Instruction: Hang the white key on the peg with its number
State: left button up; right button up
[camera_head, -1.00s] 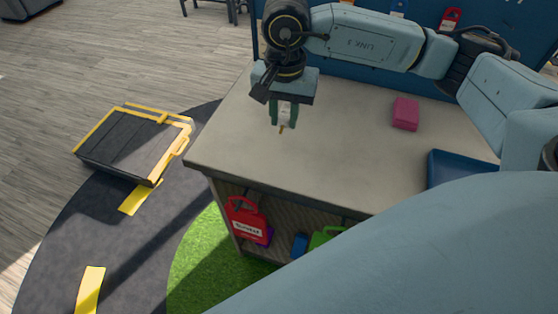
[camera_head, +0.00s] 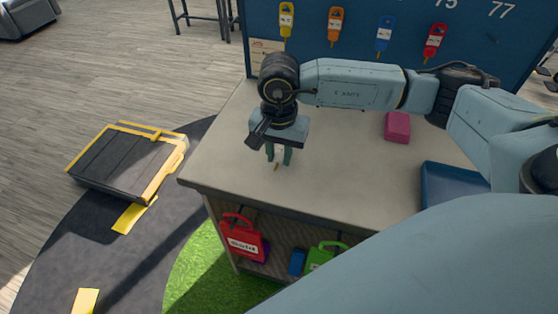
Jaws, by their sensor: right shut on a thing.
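My right gripper (camera_head: 279,157) is shut on the white key, above the grey counter near its left side. Only a pale sliver of the key and its small brass tip (camera_head: 276,167) show between and below the fingers; any number on it is hidden. The blue key board (camera_head: 310,50) stands at the back of the counter. A yellow key (camera_head: 286,20), an orange key (camera_head: 335,24), a blue key (camera_head: 385,34) and a red key (camera_head: 435,42) hang on it. The numbers 75 and 77 are readable at upper right, with no key visible below them. My left gripper is not in view.
A pink block (camera_head: 397,127) and a blue tray (camera_head: 453,187) are on the counter (camera_head: 225,150) at right. A black-and-yellow ramp (camera_head: 125,163) lies on the floor at left. The counter's middle is clear.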

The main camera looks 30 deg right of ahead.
aim_at(279, 158)
jog(key=shift+f, duration=1.45)
jog(key=shift+f+b, duration=0.2)
jog(key=shift+b, duration=0.2)
jog(key=o, duration=1)
jog(key=shift+c, duration=0.2)
jog(key=shift+r+p, duration=0.35)
jog(key=shift+p, duration=0.15)
notch_tip(279, 158, up, 13)
jog(key=shift+w, duration=0.2)
